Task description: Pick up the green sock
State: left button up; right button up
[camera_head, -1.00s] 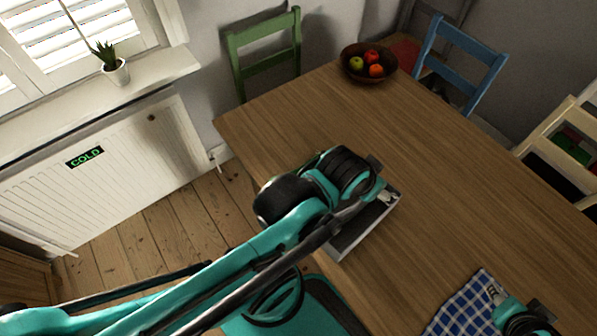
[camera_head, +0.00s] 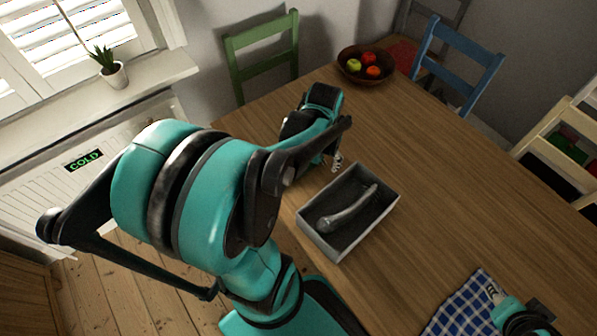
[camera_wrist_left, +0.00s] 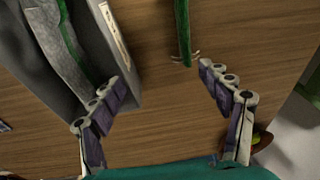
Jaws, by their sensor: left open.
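No whole green sock shows in the head view. In the left wrist view a narrow green strip (camera_wrist_left: 183,30) comes in from the top edge, over the wood. It could be the green sock, but I cannot tell for sure. My left gripper (camera_head: 337,161) is over the table, just beyond the grey box. In the left wrist view its fingers (camera_wrist_left: 166,80) are apart and empty, with the green strip's end ahead of the right finger. My right gripper (camera_head: 496,294) shows only in part at the lower right, over a checked cloth.
An open grey box (camera_head: 324,244) holds a long grey object (camera_head: 345,212). A brown fruit bowl (camera_head: 345,67) stands at the table's far end. The blue-white checked cloth (camera_head: 460,310) lies at lower right. Green (camera_head: 262,45) and blue (camera_head: 462,60) chairs border the table (camera_head: 440,190).

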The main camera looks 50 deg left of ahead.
pick_arm(q)
jog(key=shift+g+h, duration=0.5)
jog(key=shift+g, duration=0.4)
jog(key=s+a+f, duration=0.1)
jog(key=a, duration=0.1)
jog(key=a+f, duration=0.2)
jog(key=s+a+f, duration=0.1)
jog(key=a+f, duration=0.1)
jog(key=shift+s+a+f, duration=0.1)
jog(key=shift+s+a, duration=0.1)
jog(key=shift+s, duration=0.15)
notch_tip(320, 180, down, 3)
jog(key=shift+s+r+b, duration=0.1)
jog(key=shift+r+b, duration=0.05)
jog(key=shift+b, duration=0.5)
jog(key=f+b, duration=0.2)
jog(key=f, duration=0.1)
jog(key=f+b, duration=0.1)
jog(key=f, duration=0.1)
jog(key=shift+s, duration=0.35)
jog(key=c, duration=1)
